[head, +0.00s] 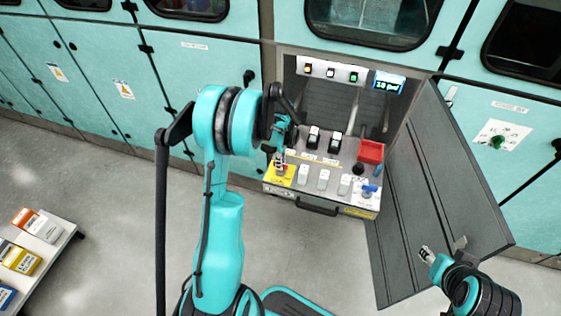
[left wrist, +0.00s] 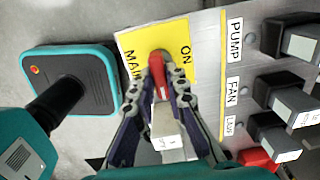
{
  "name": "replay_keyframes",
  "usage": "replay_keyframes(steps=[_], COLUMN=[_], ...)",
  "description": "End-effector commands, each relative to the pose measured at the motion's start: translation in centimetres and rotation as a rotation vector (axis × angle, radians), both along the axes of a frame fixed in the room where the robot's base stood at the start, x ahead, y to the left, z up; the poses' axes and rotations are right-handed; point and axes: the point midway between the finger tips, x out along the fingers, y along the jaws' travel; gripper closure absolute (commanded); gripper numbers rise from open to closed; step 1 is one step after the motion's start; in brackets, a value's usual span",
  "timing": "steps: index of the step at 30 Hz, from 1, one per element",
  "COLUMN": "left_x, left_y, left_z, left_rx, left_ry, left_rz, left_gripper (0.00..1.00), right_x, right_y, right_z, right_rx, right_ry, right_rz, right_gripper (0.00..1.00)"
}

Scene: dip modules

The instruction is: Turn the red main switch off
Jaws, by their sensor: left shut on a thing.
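The red main switch (left wrist: 157,75) sits on a yellow plate (left wrist: 130,42) marked MAIN and ON. In the left wrist view its red lever points up the picture, and a pale grey block (left wrist: 172,142) shows at its lower end. My left gripper (left wrist: 160,78) has one finger on each side of the red lever and is shut on it. In the head view my left gripper (head: 281,160) is over the yellow plate (head: 280,178) at the panel's left end, hiding most of the switch.
Grey switches (left wrist: 290,95) labelled PUMP and FAN stand beside the yellow plate. A red box (head: 370,152) and a blue valve (head: 369,190) are at the panel's right. The open grey door (head: 425,190) bounds the right side. A shelf (head: 50,250) stands lower left.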

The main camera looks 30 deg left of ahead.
Motion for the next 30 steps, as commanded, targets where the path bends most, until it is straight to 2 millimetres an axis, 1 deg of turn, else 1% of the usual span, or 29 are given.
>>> replay_keyframes(steps=[1, 2, 3, 12, 14, 16, 20, 27, 30], left_x=[0.0, 0.0, 0.0, 0.0, 0.0, 0.0, -0.1, 0.0, 0.0], left_y=[0.0, 0.0, 0.0, 0.0, 0.0, 0.0, 0.0, 0.0, 0.0], left_z=[0.0, 0.0, 0.0, 0.1, 0.3, 1.0, 3.3, 8.6, 10.2], left_rx=[0.000, 0.000, 0.000, 0.000, 0.000, 0.000, 0.000, 0.000, 0.000], left_ry=[0.000, 0.000, 0.000, 0.000, 0.000, 0.000, 0.000, 0.000, 0.000], left_rz=[-0.001, -0.001, -0.001, 0.000, 0.000, 0.000, 0.000, 0.000, 0.000], left_gripper=[0.84, 0.76, 0.66, 0.66, 0.66, 0.66, 0.66, 0.66, 0.66], right_x=[0.0, 0.0, 0.0, 0.0, 0.0, 0.0, 0.0, 0.0, 0.0], right_y=[0.0, 0.0, 0.0, 0.0, 0.0, 0.0, 0.0, 0.0, 0.0], right_z=[0.0, 0.0, 0.0, 0.0, 0.0, 0.0, 0.0, 0.0, 0.0], right_rx=[0.000, 0.000, 0.000, 0.000, 0.000, 0.000, 0.000, 0.000, 0.000], right_ry=[0.000, 0.000, 0.000, 0.000, 0.000, 0.000, 0.000, 0.000, 0.000], right_rz=[0.000, 0.000, 0.000, 0.000, 0.000, 0.000, 0.000, 0.000, 0.000], right_gripper=[0.60, 0.60, 0.60, 0.60, 0.60, 0.60, 0.60, 0.60, 0.60])
